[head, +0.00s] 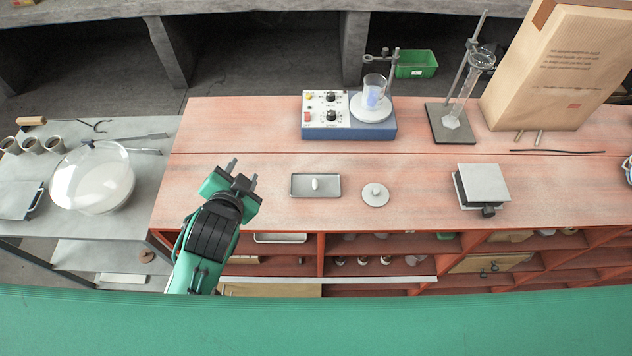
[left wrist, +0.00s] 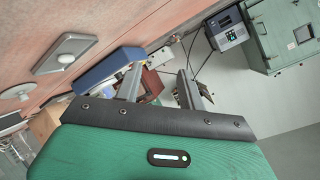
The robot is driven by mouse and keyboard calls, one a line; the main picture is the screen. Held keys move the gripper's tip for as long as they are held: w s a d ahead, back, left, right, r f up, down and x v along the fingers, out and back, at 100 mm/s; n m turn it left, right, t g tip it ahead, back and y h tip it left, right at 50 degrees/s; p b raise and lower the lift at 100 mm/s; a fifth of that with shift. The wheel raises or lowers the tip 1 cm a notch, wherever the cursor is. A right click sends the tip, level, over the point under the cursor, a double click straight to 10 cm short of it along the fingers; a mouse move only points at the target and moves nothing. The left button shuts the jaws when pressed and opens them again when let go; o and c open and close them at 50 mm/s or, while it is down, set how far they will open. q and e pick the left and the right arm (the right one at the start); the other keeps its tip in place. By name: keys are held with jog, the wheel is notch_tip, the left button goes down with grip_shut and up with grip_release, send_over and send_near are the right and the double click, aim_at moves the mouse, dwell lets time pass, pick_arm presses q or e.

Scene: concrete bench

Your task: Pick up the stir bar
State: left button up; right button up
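The stir bar (head: 315,184) is a small white capsule lying in a shallow grey metal tray (head: 331,191) on the reddish wooden bench. In the left wrist view the stir bar (left wrist: 66,58) shows in the tray (left wrist: 86,43) at the upper left. My left gripper (head: 243,170) is open and empty, to the left of the tray and apart from it. In the left wrist view its two fingers (left wrist: 160,85) stand apart with nothing between them. My right gripper is not in view.
Right of the tray lies a round grey disc with a knob (head: 375,194). Behind stands a blue stirrer (head: 365,131) with a beaker (head: 374,92). A lab jack (head: 482,186) and a cylinder stand (head: 449,125) are further right. The bench between gripper and tray is clear.

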pick_arm(q)
jog(key=w+d+r+m+t+h, duration=0.3)
jog(key=d+r+m+h, duration=0.3)
jog(key=d+r+m, duration=0.3)
jog(key=w+d+r+m+t+h, duration=0.2)
jog(key=d+r+m+t+h, duration=0.4)
jog(key=r, duration=0.5)
jog(key=s+d+r+m+g+h, duration=0.2)
jog(key=s+d+m+g+h, duration=0.4)
jog(key=m+g, duration=0.55)
jog(key=s+d+r+m+g+h, duration=0.3)
jog(key=d+m+g, duration=0.5)
jog(key=m, duration=0.7)
jog(key=m+g+y+p, duration=0.2)
jog(key=m+y+p, duration=0.1)
jog(key=m+y, duration=1.9)
send_over(315, 182)
jog(key=shift+n, duration=0.25)
notch_tip(315, 182, down, 28)
jog(key=shift+w+f, duration=0.1)
jog(key=shift+f, duration=0.15)
jog(key=shift+f+p, duration=0.35)
jog(key=shift+p, duration=0.15)
notch_tip(315, 182, down, 4)
jog(key=p, duration=0.2)
jog(key=shift+p, duration=0.35)
jog(key=shift+f, duration=0.35)
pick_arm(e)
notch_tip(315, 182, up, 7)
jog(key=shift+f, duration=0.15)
